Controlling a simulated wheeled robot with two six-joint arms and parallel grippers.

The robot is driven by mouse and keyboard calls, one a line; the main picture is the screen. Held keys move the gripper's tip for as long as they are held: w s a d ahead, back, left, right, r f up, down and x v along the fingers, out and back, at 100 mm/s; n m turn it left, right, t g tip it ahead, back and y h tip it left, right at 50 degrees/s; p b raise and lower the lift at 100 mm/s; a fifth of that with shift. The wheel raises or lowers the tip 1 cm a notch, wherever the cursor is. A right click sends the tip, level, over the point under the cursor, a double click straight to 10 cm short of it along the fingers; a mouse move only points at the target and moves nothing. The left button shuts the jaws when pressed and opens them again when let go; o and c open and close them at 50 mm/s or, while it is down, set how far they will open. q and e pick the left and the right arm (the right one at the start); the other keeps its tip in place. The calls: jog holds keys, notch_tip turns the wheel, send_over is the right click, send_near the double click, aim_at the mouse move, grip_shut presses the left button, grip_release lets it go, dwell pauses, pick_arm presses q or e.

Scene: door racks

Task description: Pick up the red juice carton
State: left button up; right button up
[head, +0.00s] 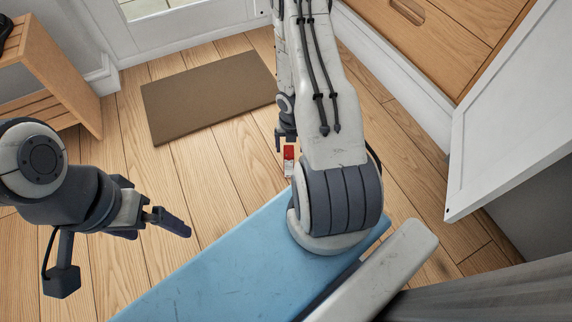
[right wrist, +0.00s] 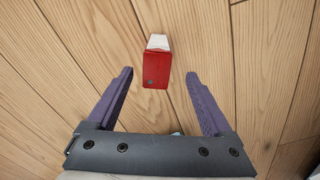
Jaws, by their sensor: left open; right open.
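The red juice carton (head: 289,154) shows in the head view as a small red and white block on the wooden floor, just beyond the blue surface and partly hidden by my right arm. In the right wrist view the red and white carton (right wrist: 156,66) lies ahead of the fingertips, between their lines and apart from both. My right gripper (right wrist: 160,78) is open and empty; in the head view its fingers (head: 286,138) show only in part, close to the carton. My left gripper (head: 170,222) is open and empty over the floor at the left.
A brown doormat (head: 205,95) lies on the floor before the white door. A wooden rack (head: 60,75) stands at the left. Wooden drawers (head: 430,40) and a white open door panel (head: 510,125) are at the right. Floor around the carton is clear.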

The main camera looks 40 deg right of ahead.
notch_tip(320, 180, down, 7)
jog(key=b, duration=0.5)
jog(key=shift+w+a+b, duration=0.15)
jog(key=shift+a+b, duration=0.05)
jog(key=shift+b, duration=0.15)
jog(key=shift+f, duration=0.1)
grip_shut()
